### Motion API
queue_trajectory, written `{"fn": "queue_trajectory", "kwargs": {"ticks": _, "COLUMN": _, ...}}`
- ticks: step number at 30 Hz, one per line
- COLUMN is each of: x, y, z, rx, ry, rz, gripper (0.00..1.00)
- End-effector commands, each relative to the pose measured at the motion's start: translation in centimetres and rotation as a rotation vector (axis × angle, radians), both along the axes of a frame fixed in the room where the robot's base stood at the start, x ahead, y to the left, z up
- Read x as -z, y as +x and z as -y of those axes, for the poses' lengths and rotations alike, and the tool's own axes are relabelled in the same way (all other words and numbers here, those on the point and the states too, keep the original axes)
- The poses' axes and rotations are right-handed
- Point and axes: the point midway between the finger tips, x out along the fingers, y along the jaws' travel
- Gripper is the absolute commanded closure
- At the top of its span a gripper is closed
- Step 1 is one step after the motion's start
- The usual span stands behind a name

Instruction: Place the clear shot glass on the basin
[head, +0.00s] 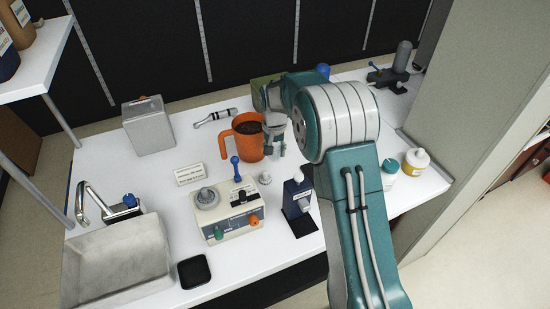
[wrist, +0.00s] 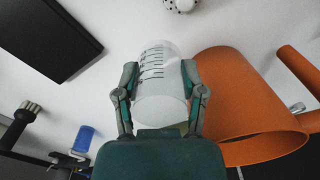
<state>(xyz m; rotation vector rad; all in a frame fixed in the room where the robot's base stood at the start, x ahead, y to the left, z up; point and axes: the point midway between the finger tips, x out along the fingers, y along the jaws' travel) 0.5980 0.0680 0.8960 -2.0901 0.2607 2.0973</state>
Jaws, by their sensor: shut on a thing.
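The clear shot glass (wrist: 160,108), with dark measuring marks on its side, sits between the two fingers of my gripper (wrist: 158,75) in the wrist view. My gripper is shut on it. In the head view my gripper (head: 277,142) is just right of the orange mug, over the back middle of the counter. I cannot make out the glass there. The grey basin (head: 118,264) is at the counter's front left, far from my gripper, with a curved metal tap (head: 92,200) at its back edge.
The orange mug (head: 243,142) with dark content stands close beside my gripper; it also shows in the wrist view (wrist: 235,90).

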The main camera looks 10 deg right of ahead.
Motion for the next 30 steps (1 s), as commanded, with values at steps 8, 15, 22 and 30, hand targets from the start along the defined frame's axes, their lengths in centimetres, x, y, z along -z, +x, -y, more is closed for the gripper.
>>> {"fn": "queue_trajectory", "kwargs": {"ticks": 8, "x": 2.5, "y": 2.1, "z": 0.6, "rx": 0.000, "ry": 0.001, "rz": 0.001, "gripper": 0.97}}
{"fn": "queue_trajectory", "kwargs": {"ticks": 15, "x": 5.6, "y": 2.4, "z": 0.7, "rx": 0.000, "ry": 0.000, "rz": -0.002, "gripper": 0.97}}
{"fn": "queue_trajectory", "kwargs": {"ticks": 22, "x": 6.1, "y": 2.5, "z": 0.7, "rx": 0.000, "ry": 0.000, "rz": 0.002, "gripper": 0.97}}
{"fn": "queue_trajectory", "kwargs": {"ticks": 30, "x": 6.2, "y": 2.5, "z": 0.7, "rx": 0.000, "ry": 0.000, "rz": 0.001, "gripper": 0.12}}
